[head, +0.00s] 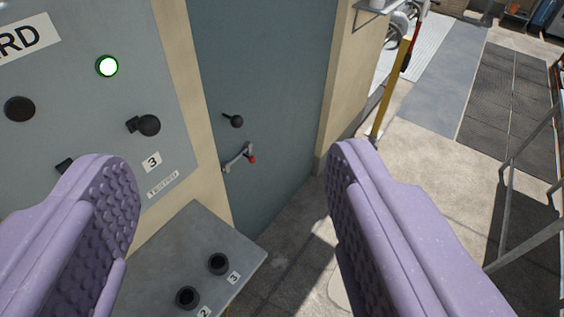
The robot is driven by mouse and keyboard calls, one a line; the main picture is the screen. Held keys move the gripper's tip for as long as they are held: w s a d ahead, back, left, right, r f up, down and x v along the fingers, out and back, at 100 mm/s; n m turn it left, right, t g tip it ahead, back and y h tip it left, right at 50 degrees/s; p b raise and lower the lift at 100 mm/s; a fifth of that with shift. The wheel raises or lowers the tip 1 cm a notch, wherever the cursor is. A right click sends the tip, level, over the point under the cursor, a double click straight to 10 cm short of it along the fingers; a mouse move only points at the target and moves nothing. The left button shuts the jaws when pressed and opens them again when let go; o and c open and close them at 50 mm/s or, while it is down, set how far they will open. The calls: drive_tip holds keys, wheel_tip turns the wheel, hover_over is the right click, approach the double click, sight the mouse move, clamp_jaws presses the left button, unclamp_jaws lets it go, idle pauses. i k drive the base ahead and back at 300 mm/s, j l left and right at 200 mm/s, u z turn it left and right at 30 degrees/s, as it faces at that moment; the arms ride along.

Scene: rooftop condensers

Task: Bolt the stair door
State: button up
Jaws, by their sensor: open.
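The stair door (268,70) is a grey-blue door set in a beige frame, at the middle of the head view. It carries a small dark knob on a short stem (235,120). Below that is a metal lever handle with a red end (240,157). I cannot tell which of these is the bolt. My gripper (232,185) is open, with its two purple padded fingers wide apart at the lower left and lower right. Nothing is between the fingertips, and the door fittings show beyond them, apart from the fingers.
A grey panel (75,110) with a lit green lamp (107,66) and dark knobs stands left of the door. A grey shelf (190,245) with numbered round sockets juts out below. A yellow post (391,90) and metal railing (530,150) stand right. Paving between is clear.

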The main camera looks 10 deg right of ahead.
sight(252, 160)
drive_tip(key=i+l+u, duration=0.15)
drive_tip(key=i+l, duration=0.35)
drive_tip(key=i+l+u, duration=0.15)
drive_tip(key=i+l, duration=0.45)
drive_tip(key=i+l+u, duration=0.1)
drive_tip(key=i+l, duration=0.45)
drive_tip(key=i+l+u, duration=0.15)
drive_tip(key=i+l, duration=0.35)
drive_tip(key=l, duration=0.25)
